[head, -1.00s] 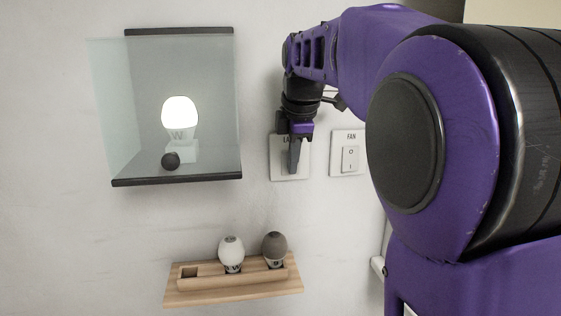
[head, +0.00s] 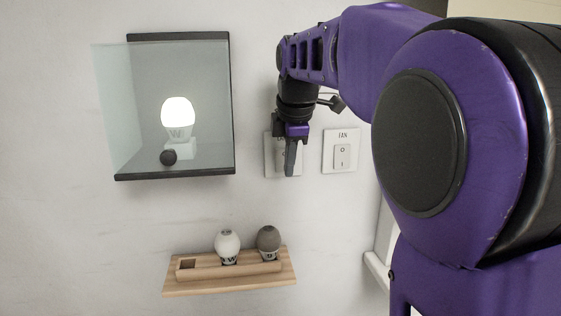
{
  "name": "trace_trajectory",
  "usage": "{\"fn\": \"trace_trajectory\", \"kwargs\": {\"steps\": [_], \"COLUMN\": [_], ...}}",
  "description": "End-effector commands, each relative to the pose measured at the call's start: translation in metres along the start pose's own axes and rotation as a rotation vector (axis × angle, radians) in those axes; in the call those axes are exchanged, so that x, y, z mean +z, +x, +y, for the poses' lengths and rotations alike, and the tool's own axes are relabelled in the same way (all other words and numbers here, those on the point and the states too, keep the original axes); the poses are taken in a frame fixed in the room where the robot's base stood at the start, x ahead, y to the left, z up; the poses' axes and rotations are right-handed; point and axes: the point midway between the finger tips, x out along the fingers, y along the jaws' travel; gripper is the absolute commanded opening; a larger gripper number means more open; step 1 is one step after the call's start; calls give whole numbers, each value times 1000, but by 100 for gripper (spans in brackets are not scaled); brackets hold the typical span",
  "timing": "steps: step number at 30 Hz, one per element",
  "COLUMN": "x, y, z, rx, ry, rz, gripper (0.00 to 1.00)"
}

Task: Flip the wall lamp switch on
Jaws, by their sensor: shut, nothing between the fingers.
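The lamp switch plate (head: 270,168) is on the wall, mostly hidden behind my gripper, so its rocker position cannot be read. My gripper (head: 290,172) is shut and empty, pointing down in front of the plate; whether it touches the switch cannot be told. The wall lamp (head: 232,105) is a glass-fronted box with dark top and bottom bars, left of the switch. The bulb (head: 178,113) inside it is glowing white.
The FAN switch (head: 341,156) is just right of my gripper. A wooden rack (head: 180,289) below holds a white bulb (head: 227,243) and a grey bulb (head: 268,241). My arm fills the right side.

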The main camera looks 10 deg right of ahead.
Motion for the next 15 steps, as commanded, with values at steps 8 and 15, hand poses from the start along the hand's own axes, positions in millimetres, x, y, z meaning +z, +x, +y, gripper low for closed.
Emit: {"fn": "trace_trajectory", "kwargs": {"steps": [8, 15], "x": [-3, -3], "y": [-54, -89], "z": [-9, -16], "rx": [6, 2], "ry": [0, 0], "rz": [1, 0], "gripper": [0, 0]}}
